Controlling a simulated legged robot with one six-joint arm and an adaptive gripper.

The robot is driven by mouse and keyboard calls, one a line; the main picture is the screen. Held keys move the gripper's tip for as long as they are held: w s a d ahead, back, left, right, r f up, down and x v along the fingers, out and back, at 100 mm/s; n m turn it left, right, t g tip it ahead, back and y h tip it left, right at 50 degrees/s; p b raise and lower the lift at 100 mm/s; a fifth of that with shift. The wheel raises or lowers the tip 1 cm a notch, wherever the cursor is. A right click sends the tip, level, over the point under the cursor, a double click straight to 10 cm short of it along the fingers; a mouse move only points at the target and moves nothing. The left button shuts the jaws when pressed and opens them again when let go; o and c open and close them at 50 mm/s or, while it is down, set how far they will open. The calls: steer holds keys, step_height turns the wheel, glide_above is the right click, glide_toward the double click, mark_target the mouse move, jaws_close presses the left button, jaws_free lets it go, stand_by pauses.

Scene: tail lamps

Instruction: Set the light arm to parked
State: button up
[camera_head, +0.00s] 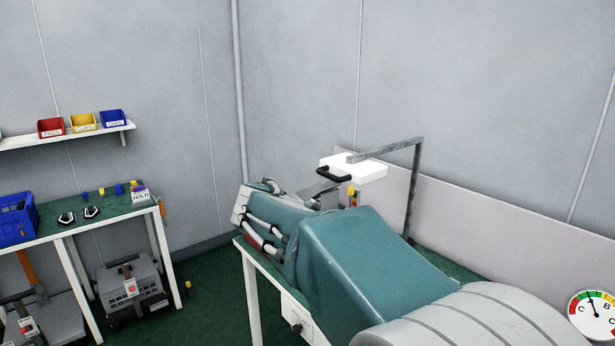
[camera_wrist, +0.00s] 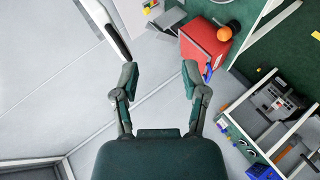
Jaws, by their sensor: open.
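The light arm (camera_head: 412,185) shows in the head view as a grey upright post with a bar running left from its top. A flat white lamp head (camera_head: 370,172) hangs at the bar's left end, with a black handle (camera_head: 337,174) on its near left side. The foot of the post is hidden. In the wrist view my gripper (camera_wrist: 160,78) is open, with nothing between its fingers. A white bar with a dark edge crosses the upper left there; I cannot tell whether it belongs to the lamp. No contact between gripper and light arm shows.
A green-topped table (camera_head: 115,215) at the left carries a blue crate (camera_head: 15,220) and small parts. Red, yellow and blue bins stand on a wall shelf (camera_head: 70,137). A dial (camera_head: 593,314) is at the right. In the wrist view, a red object (camera_wrist: 203,45) lies close right of my gripper.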

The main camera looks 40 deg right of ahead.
mark_target(327, 177)
steer(key=w+d+n+h, duration=0.1)
steer(key=w+d, duration=0.4)
steer(key=w+d+t+h, duration=0.1)
steer(key=w+d, duration=0.4)
steer(key=d, duration=0.1)
steer(key=w+d+n+h, duration=0.1)
steer(key=w+d, duration=0.4)
steer(key=d, duration=0.1)
steer(key=shift+w+d+f+n+h, duration=0.15)
steer(key=shift+w+f+n+h, duration=0.05)
steer(key=shift+w+n+h, duration=0.1)
steer(key=shift+t, duration=0.3)
jaws_close()
